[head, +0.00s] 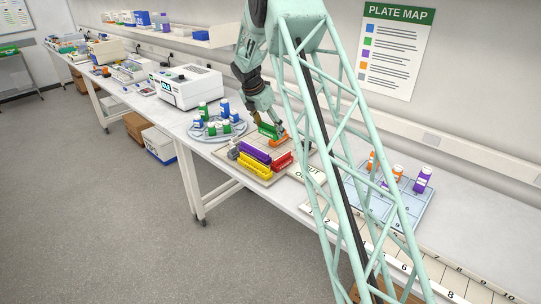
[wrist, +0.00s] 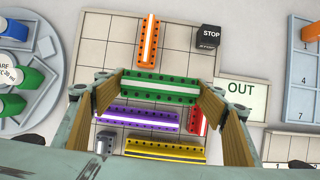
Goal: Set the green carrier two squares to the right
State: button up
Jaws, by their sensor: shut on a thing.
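The green carrier (wrist: 160,88) is a long bar with a pale stripe, lying crosswise between my gripper's two fingers in the wrist view. My gripper (head: 266,122) is shut on it, one finger at each end. The green carrier also shows in the head view (head: 268,130), under my gripper. The gridded board (wrist: 108,42) lies below. On it, the orange carrier (wrist: 148,42) stands lengthwise beyond the green one. The purple carrier (wrist: 137,119) and yellow carrier (wrist: 165,151) lie on the near side. The red carrier (wrist: 198,120) is partly hidden by the right finger. I cannot tell the green carrier's height above the board.
A dark STOP block (wrist: 209,37) sits at the board's far right corner, and a grey block (wrist: 104,143) at the near left. An OUT sign (wrist: 243,94) lies right of the board. A round rack of bottles (head: 217,133) stands to the left. Bare squares flank the orange carrier.

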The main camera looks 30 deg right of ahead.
send_over(272, 152)
jog(key=a, duration=0.2)
jog(key=shift+s+d+f+b, duration=0.15)
jog(key=shift+s+f, duration=0.05)
jog(key=shift+f, duration=1.35)
jog(key=shift+s+d+f+b, duration=0.1)
jog(key=shift+s+f+b, duration=0.05)
jog(key=shift+f, duration=1.4)
jog(key=shift+f, duration=0.15)
jog(key=shift+f, duration=1.75)
jog(key=shift+f, duration=0.15)
jog(key=o, duration=0.6)
jog(key=shift+c, duration=0.2)
jog(key=shift+o, duration=0.2)
